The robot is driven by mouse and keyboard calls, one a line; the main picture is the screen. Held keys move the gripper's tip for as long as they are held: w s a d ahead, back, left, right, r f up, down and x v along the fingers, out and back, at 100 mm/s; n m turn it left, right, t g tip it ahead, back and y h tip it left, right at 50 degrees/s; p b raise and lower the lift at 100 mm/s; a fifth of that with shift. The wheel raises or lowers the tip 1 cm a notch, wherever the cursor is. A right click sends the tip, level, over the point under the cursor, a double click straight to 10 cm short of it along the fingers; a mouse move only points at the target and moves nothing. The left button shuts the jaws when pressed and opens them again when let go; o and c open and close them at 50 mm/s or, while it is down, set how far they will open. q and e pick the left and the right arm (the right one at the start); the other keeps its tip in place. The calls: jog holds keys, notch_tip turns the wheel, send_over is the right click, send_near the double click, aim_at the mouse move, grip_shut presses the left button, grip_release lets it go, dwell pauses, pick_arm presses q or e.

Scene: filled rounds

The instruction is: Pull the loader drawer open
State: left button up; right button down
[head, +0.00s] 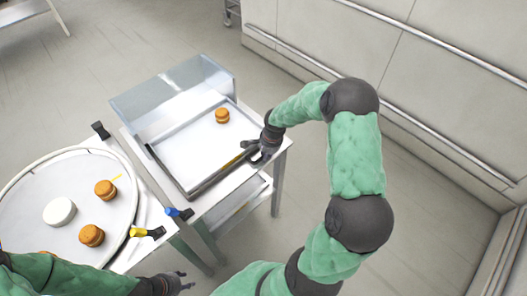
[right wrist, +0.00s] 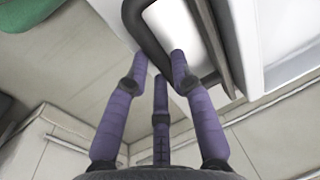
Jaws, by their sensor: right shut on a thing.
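The loader stands on a small table, with a clear hood (head: 172,90) at its back. Its drawer (head: 185,155) is a pale, shallow tray with dark edging. A filled round (head: 222,116) sits toward its far right. My right gripper (head: 259,153) is at the drawer's front right corner, shut on the dark handle. In the right wrist view the purple fingers (right wrist: 160,85) close around the dark handle loop (right wrist: 152,32). My left gripper (head: 182,281) hangs empty at the bottom, apart from everything, with its fingers spread. How far the drawer is out I cannot tell.
A round table (head: 30,185) at the left holds a white disc (head: 59,212) and several filled rounds (head: 106,190). Blue (head: 180,213) and yellow (head: 148,233) clips sit near its edge. A railed wall (head: 420,60) runs at the right. The floor in front of the loader is clear.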

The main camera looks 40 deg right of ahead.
jog(key=c, duration=1)
grip_release()
jog(key=shift+c, duration=0.2)
notch_tip(320, 180, up, 12)
jog(key=s, duration=0.2)
jog(key=shift+s+f, duration=0.15)
